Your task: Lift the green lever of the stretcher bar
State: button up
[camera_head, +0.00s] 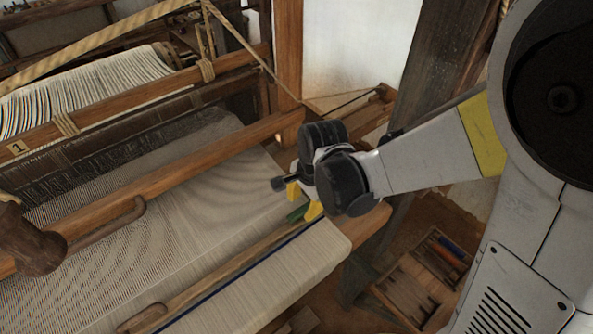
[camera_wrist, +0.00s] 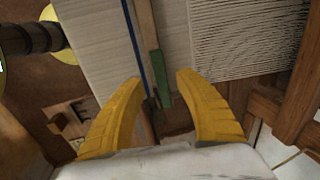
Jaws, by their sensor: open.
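The stretcher bar (camera_head: 215,268) is a long wooden strip lying across the pale woven cloth (camera_head: 215,190). Its green lever (camera_head: 297,214) is at the right end, partly hidden by my gripper (camera_head: 301,207) in the head view. In the wrist view the green lever (camera_wrist: 159,78) lies along the wooden bar (camera_wrist: 145,25), between my two yellow fingers (camera_wrist: 158,77). The fingers are open, one on each side of the lever, with gaps showing on both sides. How far they stand above it I cannot tell.
A wooden loom beam (camera_head: 160,187) crosses the cloth behind the bar. A dark blue stripe (camera_head: 240,273) runs beside the bar. A wooden tray (camera_head: 425,275) with several items sits on the floor at right. A wooden post (camera_head: 288,50) stands behind my gripper.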

aim_at(301, 211)
jog(key=shift+w+a+f, duration=0.1)
jog(key=shift+w+f, duration=0.05)
jog(key=shift+f, duration=0.75)
jog(key=shift+w+a+f, duration=0.1)
jog(key=shift+f, duration=0.75)
grip_shut()
